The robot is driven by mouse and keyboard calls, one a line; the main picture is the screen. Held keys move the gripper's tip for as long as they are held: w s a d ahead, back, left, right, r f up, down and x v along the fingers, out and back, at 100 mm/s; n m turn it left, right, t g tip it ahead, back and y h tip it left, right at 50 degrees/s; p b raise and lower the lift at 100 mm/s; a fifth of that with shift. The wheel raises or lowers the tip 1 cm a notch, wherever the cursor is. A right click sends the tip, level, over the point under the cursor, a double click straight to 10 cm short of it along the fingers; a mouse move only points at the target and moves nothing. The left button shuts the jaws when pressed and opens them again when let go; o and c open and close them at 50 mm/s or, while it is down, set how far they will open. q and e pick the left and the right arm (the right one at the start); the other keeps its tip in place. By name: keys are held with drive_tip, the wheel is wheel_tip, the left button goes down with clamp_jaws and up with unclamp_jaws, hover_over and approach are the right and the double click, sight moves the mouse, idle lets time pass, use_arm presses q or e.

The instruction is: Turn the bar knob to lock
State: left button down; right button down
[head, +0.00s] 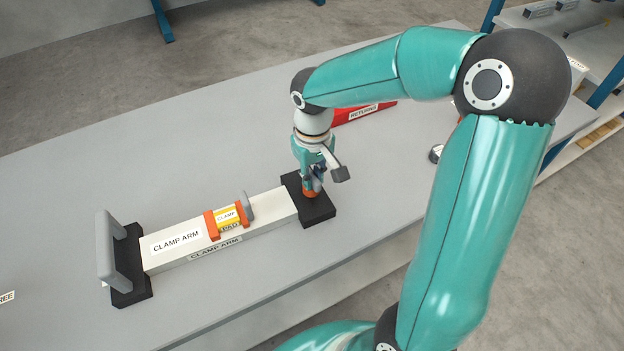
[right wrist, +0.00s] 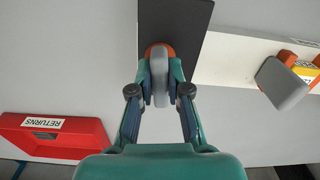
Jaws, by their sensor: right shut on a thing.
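The bar knob (right wrist: 158,85) is a grey bar on a round orange base, seen in the right wrist view between my fingers. It sits on a black block (head: 318,212) at the right end of the pale clamp arm (head: 272,213). In the head view its orange base (head: 308,194) shows under the fingers; the bar is mostly hidden. My right gripper (right wrist: 159,92) is shut on the knob's bar, one finger on each side. The bar points roughly along the gripper's length in the wrist view. My left gripper is in neither view.
A yellow clamp pad (head: 229,218) between orange brackets lies on the clamp arm, beside a grey block. A grey upright handle (head: 108,250) stands at the left end. A red returns tray (right wrist: 68,139) lies behind my right gripper. Bare grey table surrounds the jig.

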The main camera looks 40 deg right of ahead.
drive_tip(key=shift+m+b, duration=0.3)
drive_tip(key=shift+m, duration=0.5)
drive_tip(key=c, duration=1.1)
unclamp_jaws()
drive_tip(key=shift+r, duration=0.15)
wheel_tip(320, 180, up, 12)
drive_tip(key=shift+f, duration=0.15)
